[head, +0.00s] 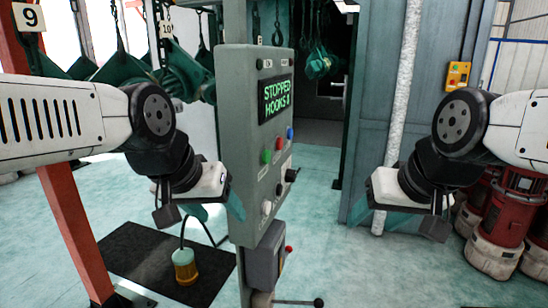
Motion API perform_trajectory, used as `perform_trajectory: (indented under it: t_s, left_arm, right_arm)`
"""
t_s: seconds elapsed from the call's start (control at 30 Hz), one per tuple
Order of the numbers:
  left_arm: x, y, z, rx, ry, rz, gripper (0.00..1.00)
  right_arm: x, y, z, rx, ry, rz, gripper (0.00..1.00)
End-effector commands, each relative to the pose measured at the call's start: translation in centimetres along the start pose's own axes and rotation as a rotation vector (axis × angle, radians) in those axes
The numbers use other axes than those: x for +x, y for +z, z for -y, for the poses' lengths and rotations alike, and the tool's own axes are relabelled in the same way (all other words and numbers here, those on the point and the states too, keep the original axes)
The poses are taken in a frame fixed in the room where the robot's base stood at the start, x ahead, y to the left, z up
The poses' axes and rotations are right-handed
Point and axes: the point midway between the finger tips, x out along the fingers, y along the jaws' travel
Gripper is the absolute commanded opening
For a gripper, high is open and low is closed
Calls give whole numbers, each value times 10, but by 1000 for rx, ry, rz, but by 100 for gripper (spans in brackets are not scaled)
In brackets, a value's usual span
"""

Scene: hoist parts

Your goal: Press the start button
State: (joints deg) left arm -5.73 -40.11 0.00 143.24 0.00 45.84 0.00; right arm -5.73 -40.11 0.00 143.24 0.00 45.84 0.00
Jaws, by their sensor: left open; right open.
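A grey-green control panel (236,150) stands on a post in the middle of the head view. Its lit display (277,98) reads STOPPED and a HOOKS line. Below it are a green button (266,157), a red button (279,144) and a blue button (290,133); their labels are too small to read. My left gripper (208,208) is open and empty at the panel's lower left edge, below the button row. Whether it touches the panel is unclear. My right gripper (406,222) is open and empty, well right of the panel.
Dark knobs (291,175) and a pale knob (266,207) sit lower on the panel. A smaller grey box (262,262) is below it. A red post (75,235) stands at left, red drums (505,215) at right. Green hoist parts hang behind.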

Motion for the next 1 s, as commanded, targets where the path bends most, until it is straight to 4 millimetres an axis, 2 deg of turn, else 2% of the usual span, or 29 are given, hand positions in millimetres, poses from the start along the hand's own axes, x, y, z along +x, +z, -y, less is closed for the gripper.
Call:
perform_trajectory:
  t_s: [0.03, 0.2, 0.3, 1.0]
  left_arm:
    - [0, 0, 0, 0, 0, 0, 49]
    - [0, 0, 0, 0, 0, 0, 16]
    - [0, 0, 0, 0, 0, 0, 0]
    - [0, 0, 0, 0, 0, 0, 0]
  right_arm:
    - [0, 0, 0, 0, 0, 0, 58]
    - [0, 0, 0, 0, 0, 0, 58]
    - [0, 0, 0, 0, 0, 0, 58]
    - [0, 0, 0, 0, 0, 0, 58]
